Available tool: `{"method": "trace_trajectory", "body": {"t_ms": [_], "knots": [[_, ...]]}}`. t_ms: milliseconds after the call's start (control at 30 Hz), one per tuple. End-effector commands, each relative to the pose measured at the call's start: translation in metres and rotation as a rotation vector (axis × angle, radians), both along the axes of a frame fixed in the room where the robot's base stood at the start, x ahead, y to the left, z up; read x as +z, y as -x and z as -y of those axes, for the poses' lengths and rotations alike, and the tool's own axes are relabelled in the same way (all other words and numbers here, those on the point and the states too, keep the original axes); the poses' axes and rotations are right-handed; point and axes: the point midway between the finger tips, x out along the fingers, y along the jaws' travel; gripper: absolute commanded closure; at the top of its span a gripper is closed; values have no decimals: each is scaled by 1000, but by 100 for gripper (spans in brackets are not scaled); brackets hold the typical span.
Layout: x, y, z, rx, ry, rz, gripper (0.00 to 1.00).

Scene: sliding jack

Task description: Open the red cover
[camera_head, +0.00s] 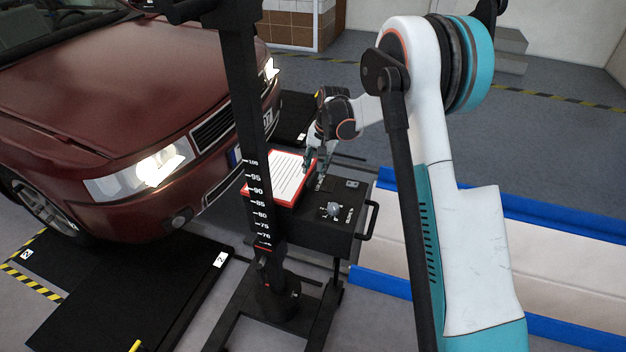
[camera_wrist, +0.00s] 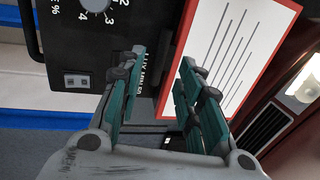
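The red cover (camera_head: 280,179) is a red-edged panel with a white, lined face on top of a black box-shaped device (camera_head: 310,212). It looks closed, lying flat on the box. In the wrist view the cover (camera_wrist: 285,22) fills the upper right, beside the fingers. My gripper (camera_head: 312,168) is at the cover's right edge in the head view. In the wrist view my gripper (camera_wrist: 160,75) has its two teal fingers spread apart with nothing seen between them. I cannot tell whether a finger touches the cover's edge.
A knob (camera_head: 333,209) and a small switch (camera_head: 352,184) sit on the box, with a handle (camera_head: 370,220) at its right. A black scaled column (camera_head: 250,130) stands in front. A dark red car (camera_head: 130,100) is close on the left. Blue-edged rails (camera_head: 480,210) lie at right.

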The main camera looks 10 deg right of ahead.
Motion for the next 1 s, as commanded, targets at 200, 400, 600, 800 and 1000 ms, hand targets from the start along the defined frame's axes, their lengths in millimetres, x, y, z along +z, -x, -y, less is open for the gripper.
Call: {"method": "trace_trajectory", "body": {"t_ms": [200, 400, 600, 800, 1000], "knots": [[-32, -3, -6, 1, 0, 0, 67], [-42, -5, -7, 1, 0, 0, 67], [-42, -5, -7, 1, 0, 0, 67], [-42, -5, -7, 1, 0, 0, 97], [-42, -5, -7, 0, 0, 0, 100]]}}
